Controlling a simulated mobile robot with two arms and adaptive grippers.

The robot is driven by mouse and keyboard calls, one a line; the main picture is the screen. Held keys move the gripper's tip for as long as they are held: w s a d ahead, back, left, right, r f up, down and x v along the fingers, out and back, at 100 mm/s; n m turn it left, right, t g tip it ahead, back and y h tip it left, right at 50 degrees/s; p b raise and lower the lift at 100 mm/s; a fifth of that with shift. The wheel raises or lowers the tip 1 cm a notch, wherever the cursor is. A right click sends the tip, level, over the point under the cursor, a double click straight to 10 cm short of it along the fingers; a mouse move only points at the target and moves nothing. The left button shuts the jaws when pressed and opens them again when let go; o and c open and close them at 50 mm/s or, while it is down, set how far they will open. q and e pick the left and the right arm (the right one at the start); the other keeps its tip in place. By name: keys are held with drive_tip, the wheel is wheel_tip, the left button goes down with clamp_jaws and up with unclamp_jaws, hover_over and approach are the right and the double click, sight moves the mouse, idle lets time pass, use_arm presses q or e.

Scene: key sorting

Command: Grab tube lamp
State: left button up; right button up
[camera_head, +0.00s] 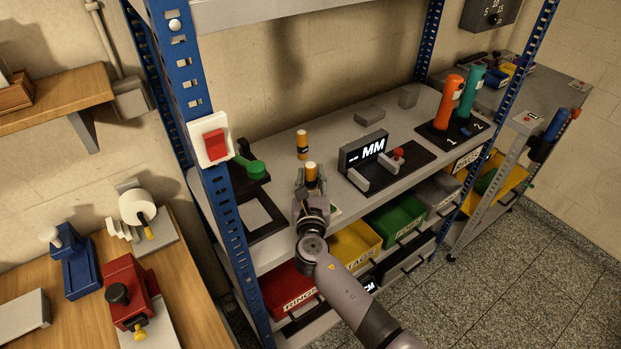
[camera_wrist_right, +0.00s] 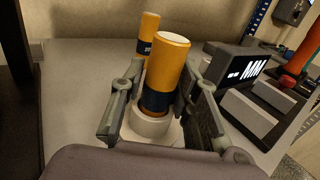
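A yellow-orange cylinder with a dark band (camera_wrist_right: 170,65) stands upright in a pale round base (camera_wrist_right: 150,122) on the shelf. Its top also shows in the head view (camera_head: 310,171). My right gripper (camera_head: 311,187) is around it, with one finger on each side, and looks open, with a gap at the left finger. A similar cylinder (camera_head: 302,143) stands just behind, apart from the fingers. An orange tube (camera_head: 449,102) and a teal tube (camera_head: 470,92) stand on a dark pad marked 1 and 2, far right. I cannot tell which of these is called the tube lamp. My left gripper is not in view.
A display device reading MM (camera_head: 364,150) stands right of the gripper. Blue rack posts (camera_head: 205,150) flank the shelf. Red, yellow and green bins (camera_head: 352,243) hang below. Two grey blocks (camera_head: 369,115) lie at the back.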

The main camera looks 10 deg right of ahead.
clamp_jaws()
